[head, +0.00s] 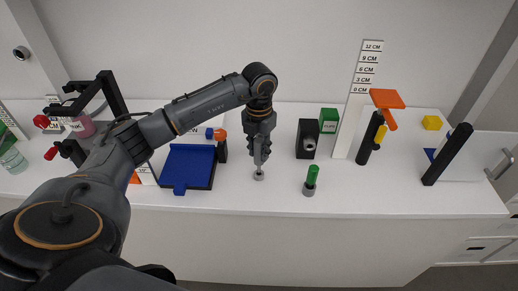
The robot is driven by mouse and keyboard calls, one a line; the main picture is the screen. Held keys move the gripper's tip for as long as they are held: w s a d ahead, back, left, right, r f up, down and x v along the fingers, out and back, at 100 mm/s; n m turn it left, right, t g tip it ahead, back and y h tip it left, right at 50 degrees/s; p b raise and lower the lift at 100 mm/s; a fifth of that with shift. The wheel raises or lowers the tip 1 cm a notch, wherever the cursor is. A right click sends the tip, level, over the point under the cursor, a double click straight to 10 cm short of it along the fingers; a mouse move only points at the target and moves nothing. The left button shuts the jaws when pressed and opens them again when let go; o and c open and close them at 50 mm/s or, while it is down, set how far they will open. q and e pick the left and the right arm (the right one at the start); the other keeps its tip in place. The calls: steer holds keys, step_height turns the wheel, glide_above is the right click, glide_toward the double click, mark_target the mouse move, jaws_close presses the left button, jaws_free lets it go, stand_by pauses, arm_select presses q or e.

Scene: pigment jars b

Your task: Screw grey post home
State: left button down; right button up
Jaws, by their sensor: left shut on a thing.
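My left gripper (260,151) points straight down over the white table, its fingers closed around the top of the grey post. The grey post (258,167) is upright and mostly hidden by the fingers; a short piece shows below them. Its lower end meets a small round grey base (259,177) on the table. I cannot tell how deep the post sits in it. To the right, a green post (312,175) stands upright in another round grey base (308,191). My right gripper is not in view.
A blue tray (187,165) lies just left of the gripper. A black block (307,139) and a green cube (329,119) stand behind right. A white height scale (359,100), an orange T-shaped piece (387,99) and a yellow block (432,123) are farther right. The front table edge is close.

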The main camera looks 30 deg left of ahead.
arm_select(q)
steer(key=shift+f+b, duration=0.6)
steer(key=shift+f, duration=0.15)
steer(key=c, duration=1.3)
jaws_free()
